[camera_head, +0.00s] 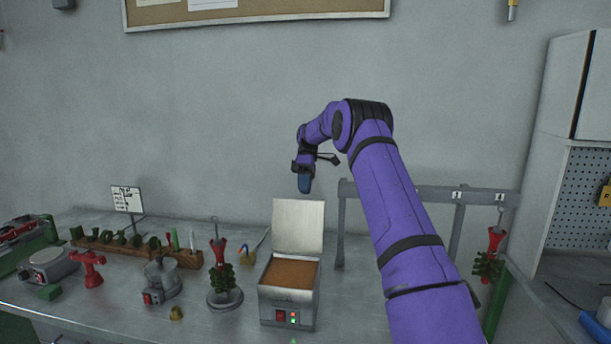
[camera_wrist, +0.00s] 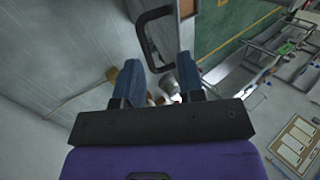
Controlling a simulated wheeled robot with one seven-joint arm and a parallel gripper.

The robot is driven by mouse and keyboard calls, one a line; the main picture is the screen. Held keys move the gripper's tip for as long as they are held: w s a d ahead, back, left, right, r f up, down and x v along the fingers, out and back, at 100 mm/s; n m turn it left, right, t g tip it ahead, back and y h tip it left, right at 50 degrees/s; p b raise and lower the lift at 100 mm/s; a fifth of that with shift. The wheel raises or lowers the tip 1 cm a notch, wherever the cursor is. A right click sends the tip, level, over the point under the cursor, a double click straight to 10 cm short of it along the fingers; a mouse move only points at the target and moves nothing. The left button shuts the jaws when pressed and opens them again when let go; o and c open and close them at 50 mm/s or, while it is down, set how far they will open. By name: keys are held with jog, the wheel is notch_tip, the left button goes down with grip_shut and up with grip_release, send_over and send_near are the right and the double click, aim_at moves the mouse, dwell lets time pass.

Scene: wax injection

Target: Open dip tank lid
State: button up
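The dip tank (camera_head: 287,307) is a small metal box on the bench, filled with brown wax (camera_head: 290,272). Its square metal lid (camera_head: 298,228) stands raised, nearly upright, at the back of the tank. My gripper (camera_head: 304,188) is above the lid's top edge in the head view, pointing down, with a small gap in the picture. In the wrist view my gripper (camera_wrist: 159,63) shows two blue fingers spread apart with nothing between them. A black bar handle (camera_wrist: 143,42) is just beyond the fingertips; I cannot tell if they touch it.
A stand with a red and green wax tree (camera_head: 220,275) is left of the tank. A grey rail rack (camera_head: 341,225) stands to the right, with another tree (camera_head: 489,264) hanging from it. A brush (camera_head: 254,245) lies close to the tank's left.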

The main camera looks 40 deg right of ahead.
jog(key=shift+v, duration=2.6)
jog(key=shift+c, duration=0.2)
